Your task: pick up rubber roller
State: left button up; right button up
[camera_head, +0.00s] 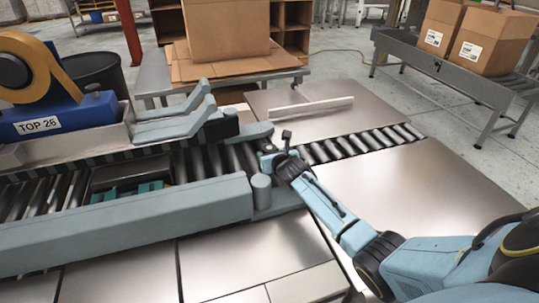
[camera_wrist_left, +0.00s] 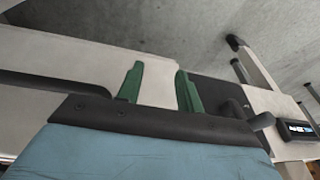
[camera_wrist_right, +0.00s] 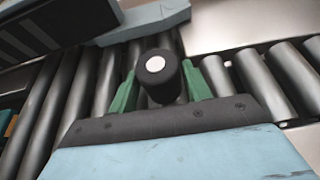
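A black cylinder with a pale round end, which looks like the rubber roller (camera_wrist_right: 158,78), is in the right wrist view, end toward the camera. My right gripper (camera_wrist_right: 160,84) has its green fingers on either side of it. I cannot tell whether they press on it or only stand around it. In the head view the right gripper (camera_head: 268,154) is low at the conveyor's end, and the roller is not clearly visible there. My left gripper (camera_wrist_left: 160,80) shows only in its wrist view, fingers apart with nothing between them.
The roller conveyor (camera_head: 125,222) has raised blue-grey side rails around my right gripper. A blue tape dispenser (camera_head: 50,105) stands at the left. A white bar (camera_head: 310,106) lies on the metal plate behind. Cartons (camera_head: 225,30) stand farther back. The plate at right (camera_head: 400,190) is clear.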

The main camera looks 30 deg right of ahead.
jog(key=c, duration=0.6)
jog(key=shift+c, duration=0.2)
jog(key=shift+r, duration=0.2)
